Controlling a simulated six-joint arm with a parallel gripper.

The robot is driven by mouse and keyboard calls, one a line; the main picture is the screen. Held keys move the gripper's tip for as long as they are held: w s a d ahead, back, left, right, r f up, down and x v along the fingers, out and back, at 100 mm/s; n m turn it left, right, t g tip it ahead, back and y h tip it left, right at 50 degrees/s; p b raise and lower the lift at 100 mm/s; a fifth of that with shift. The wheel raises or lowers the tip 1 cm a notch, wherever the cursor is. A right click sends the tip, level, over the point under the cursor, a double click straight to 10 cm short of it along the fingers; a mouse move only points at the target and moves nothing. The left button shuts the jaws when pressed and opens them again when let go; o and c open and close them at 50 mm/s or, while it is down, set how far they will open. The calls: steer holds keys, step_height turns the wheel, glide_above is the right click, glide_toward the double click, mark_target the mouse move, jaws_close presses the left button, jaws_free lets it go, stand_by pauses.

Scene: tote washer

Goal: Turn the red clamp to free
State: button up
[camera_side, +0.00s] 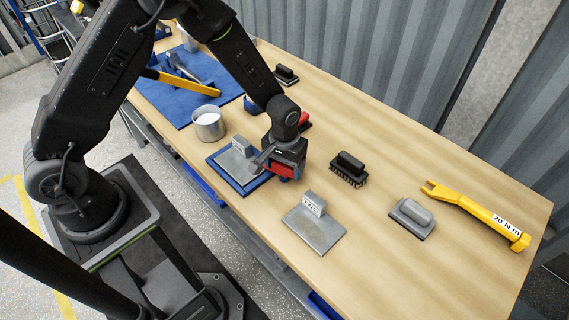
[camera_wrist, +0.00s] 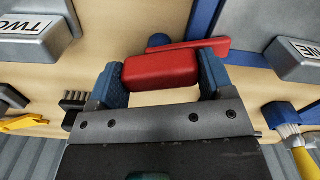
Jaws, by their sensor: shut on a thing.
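The red clamp (camera_side: 279,171) is at the right corner of the blue-edged base under the grey plate labelled ONE (camera_side: 238,165). In the wrist view the red clamp's block (camera_wrist: 160,69) lies crosswise between the two blue finger pads, with a red bar and a blue round part (camera_wrist: 158,41) behind it. My gripper (camera_wrist: 162,78) is shut on the clamp's red block. In the side view my gripper (camera_side: 284,160) points down over the clamp and hides part of it. A second grey plate labelled TWO (camera_side: 321,236) lies on the bench to the right.
A black brush (camera_side: 349,172), a grey-handled block (camera_side: 411,216) and a yellow 20 N m wrench (camera_side: 478,212) lie to the right. A metal cup (camera_side: 209,125) and a blue mat (camera_side: 166,105) with tools are to the left. The bench front is clear beside plate TWO.

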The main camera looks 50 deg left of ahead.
steer(key=m, duration=0.5)
steer(key=shift+m, duration=0.3)
steer(key=m, duration=1.5)
steer(key=shift+m, duration=0.3)
steer(key=o, duration=1.3)
step_height(320, 180, up, 14)
steer(key=shift+f, duration=0.1)
